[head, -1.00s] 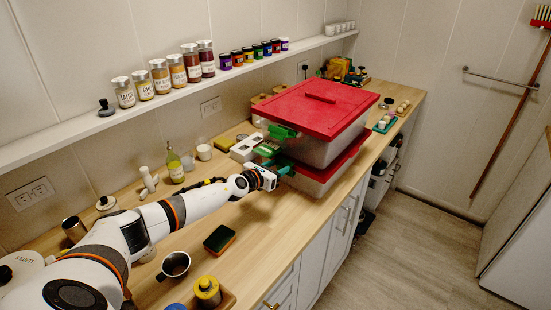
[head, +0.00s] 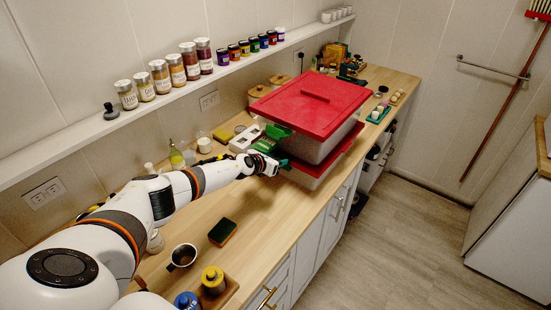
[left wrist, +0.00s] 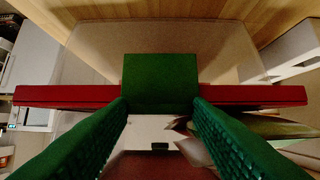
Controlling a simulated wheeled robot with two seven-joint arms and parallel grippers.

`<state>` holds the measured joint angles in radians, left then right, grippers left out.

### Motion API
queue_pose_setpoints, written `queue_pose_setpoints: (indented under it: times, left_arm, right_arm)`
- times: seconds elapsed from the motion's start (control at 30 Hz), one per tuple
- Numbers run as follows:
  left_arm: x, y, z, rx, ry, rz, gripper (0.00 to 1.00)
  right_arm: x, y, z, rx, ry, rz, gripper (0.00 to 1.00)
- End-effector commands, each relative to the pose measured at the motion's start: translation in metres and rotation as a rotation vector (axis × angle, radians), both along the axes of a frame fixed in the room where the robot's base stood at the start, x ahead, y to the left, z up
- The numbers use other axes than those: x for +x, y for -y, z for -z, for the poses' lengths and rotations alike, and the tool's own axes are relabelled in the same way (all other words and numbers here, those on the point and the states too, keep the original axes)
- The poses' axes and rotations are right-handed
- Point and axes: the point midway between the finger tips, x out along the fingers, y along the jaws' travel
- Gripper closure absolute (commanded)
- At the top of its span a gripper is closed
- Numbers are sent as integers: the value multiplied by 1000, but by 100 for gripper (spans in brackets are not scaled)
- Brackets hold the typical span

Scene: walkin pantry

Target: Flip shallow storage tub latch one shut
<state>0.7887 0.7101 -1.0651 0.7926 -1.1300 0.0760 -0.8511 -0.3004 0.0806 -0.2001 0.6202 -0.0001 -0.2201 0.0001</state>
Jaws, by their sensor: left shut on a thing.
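Two clear tubs with red lids are stacked on the counter. The lower, shallower tub's red lid (head: 340,153) shows under the upper tub. My left gripper (head: 283,163) is at the near left side of the lower tub. In the left wrist view, a green latch (left wrist: 160,82) lies across the middle of a red lid rim (left wrist: 60,96), over the clear tub wall (left wrist: 100,45). The green fingers of my left gripper (left wrist: 160,108) are shut on the latch's two sides. In the head view the gripper hides this latch. My right gripper is not in view.
The upper tub's red lid (head: 312,103) has a green latch (head: 277,131) just above my gripper. Spice jars line the wall shelf (head: 130,127).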

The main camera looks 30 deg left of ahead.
Motion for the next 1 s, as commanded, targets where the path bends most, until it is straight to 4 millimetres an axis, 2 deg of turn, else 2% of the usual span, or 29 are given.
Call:
queue_pose_setpoints:
  times: [0.03, 0.07, 0.17, 0.2, 0.47, 0.73, 1.0]
  left_arm:
    - [0, 0, 0, 0, -1, 1, 77]
    - [0, 0, 0, 0, -1, 1, 51]
    - [0, 0, 0, 0, 0, 1, 35]
    - [0, 0, 0, 0, 0, 1, 32]
    - [0, 0, -1, 1, 1, 0, 32]
    - [-1, 2, -11, 9, 13, 7, 32]
    - [-15, 0, -17, 10, 12, 9, 32]
  right_arm:
    - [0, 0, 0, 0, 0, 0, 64]
    - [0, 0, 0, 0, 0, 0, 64]
    - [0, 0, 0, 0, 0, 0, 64]
    - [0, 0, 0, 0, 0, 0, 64]
    - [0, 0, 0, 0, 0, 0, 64]
    - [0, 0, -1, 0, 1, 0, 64]
    - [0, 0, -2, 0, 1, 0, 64]
